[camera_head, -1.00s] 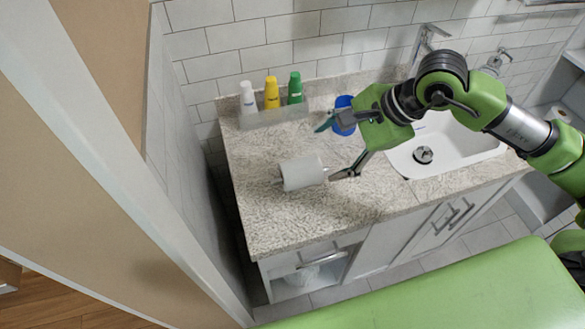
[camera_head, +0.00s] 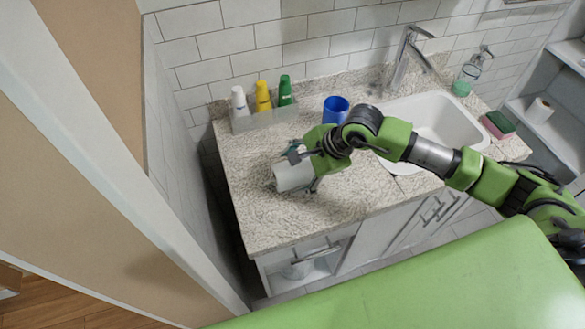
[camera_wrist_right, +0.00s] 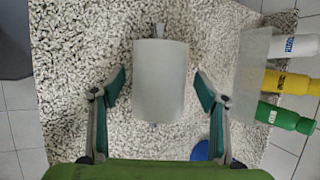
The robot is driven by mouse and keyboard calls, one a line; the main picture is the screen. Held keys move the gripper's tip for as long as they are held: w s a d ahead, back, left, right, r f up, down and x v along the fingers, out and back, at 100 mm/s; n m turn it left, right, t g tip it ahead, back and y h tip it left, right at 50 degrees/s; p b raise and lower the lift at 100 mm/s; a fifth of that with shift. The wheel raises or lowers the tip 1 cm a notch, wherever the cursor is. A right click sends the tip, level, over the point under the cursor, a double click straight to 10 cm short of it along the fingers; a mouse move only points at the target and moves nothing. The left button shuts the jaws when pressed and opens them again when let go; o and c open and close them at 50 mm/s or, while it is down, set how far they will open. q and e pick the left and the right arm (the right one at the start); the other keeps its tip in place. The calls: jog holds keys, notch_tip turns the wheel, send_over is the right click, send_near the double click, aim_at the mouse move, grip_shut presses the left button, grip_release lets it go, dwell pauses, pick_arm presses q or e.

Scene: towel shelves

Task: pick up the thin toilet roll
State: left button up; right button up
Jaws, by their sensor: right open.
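A white roll (camera_head: 293,174) lies on its side on the speckled counter, left of the sink. It also shows in the right wrist view (camera_wrist_right: 159,82), with a small spindle end sticking out at its top. My right gripper (camera_head: 303,167) is at the roll. In the right wrist view its fingers (camera_wrist_right: 160,88) are spread on either side of the roll, with a gap on each side. The gripper hides part of the roll in the head view. Another white roll (camera_head: 540,110) stands on a shelf at the right. My left gripper is not in view.
A clear tray (camera_head: 262,120) with white, yellow and green bottles stands at the counter's back left. A blue cup (camera_head: 336,109) stands behind my right gripper. The sink (camera_head: 436,118) and faucet (camera_head: 404,58) are to the right. The counter's front left is clear.

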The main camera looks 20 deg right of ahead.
jog(key=shift+f, duration=0.25)
jog(key=c, duration=1.2)
jog(key=shift+w+r, duration=0.1)
jog(key=shift+r, duration=0.05)
jog(key=shift+r, duration=0.6)
jog(key=s+r+p, duration=0.1)
jog(key=s+r, duration=0.3)
jog(key=s+d+r+p, duration=0.1)
jog(key=s+r+p, duration=0.1)
jog(key=s, duration=0.3)
jog(key=s+d+r+p, duration=0.1)
jog(key=s+r+p, duration=0.1)
jog(key=s+r, duration=0.3)
jog(key=shift+r, duration=0.3)
